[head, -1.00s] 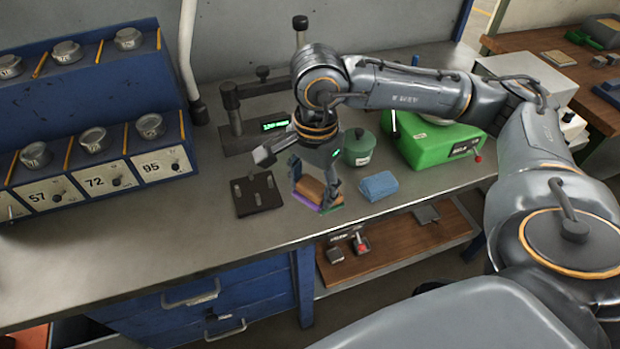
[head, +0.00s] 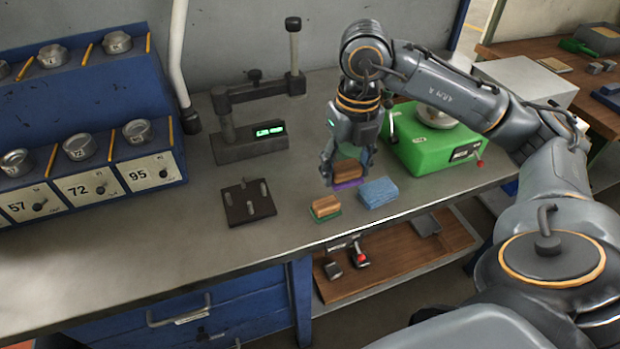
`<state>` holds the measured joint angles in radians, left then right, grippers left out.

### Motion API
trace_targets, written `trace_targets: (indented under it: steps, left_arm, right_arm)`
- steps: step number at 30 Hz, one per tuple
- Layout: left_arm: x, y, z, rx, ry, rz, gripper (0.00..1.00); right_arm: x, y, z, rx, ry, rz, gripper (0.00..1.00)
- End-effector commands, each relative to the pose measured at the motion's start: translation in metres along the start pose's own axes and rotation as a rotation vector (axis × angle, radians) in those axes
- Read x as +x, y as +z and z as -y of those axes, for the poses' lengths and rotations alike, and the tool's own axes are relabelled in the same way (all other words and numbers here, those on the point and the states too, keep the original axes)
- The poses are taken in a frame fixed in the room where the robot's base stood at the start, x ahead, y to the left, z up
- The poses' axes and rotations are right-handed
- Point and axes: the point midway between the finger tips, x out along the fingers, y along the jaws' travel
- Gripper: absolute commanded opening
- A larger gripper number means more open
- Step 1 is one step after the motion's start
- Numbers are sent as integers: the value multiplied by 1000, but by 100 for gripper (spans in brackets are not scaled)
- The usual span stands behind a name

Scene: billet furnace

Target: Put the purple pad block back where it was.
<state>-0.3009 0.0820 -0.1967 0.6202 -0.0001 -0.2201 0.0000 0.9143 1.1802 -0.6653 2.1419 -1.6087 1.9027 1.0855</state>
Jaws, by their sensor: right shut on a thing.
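The purple pad block is a brown wooden block (head: 349,172) with a purple pad on its underside. My right gripper (head: 345,177) is shut on it, fingers pointing down. It shows just behind and left of the blue block (head: 378,192); I cannot tell whether it is clear of the bench top. A similar block with a green pad, the green pad block (head: 326,206), sits on the bench to the front left, apart from the gripper. My left gripper is not in view.
A dark plate with pegs (head: 248,202) lies to the left. A gauge stand with a green display (head: 252,140) stands behind it. A green machine (head: 432,148) stands at the right. The green pot is mostly hidden behind my gripper. Bare bench shows at the front left.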

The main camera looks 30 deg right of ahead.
Motion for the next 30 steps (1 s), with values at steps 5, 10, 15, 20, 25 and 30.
trace_targets:
  steps: [5,10,15,20,25,30]
  left_arm:
    - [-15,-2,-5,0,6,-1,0]
    - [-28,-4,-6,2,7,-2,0]
    - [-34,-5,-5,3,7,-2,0]
    - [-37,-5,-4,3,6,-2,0]
    - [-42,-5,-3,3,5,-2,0]
    - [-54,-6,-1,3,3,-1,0]
  right_arm:
    - [15,39,-8,3,2,-6,28]
    - [34,81,-14,2,1,-6,28]
    - [69,106,-16,0,1,-6,28]
    - [86,120,-17,0,0,-3,28]
    - [99,128,-18,-1,-1,-4,28]
    - [122,126,-17,-2,-2,-5,28]
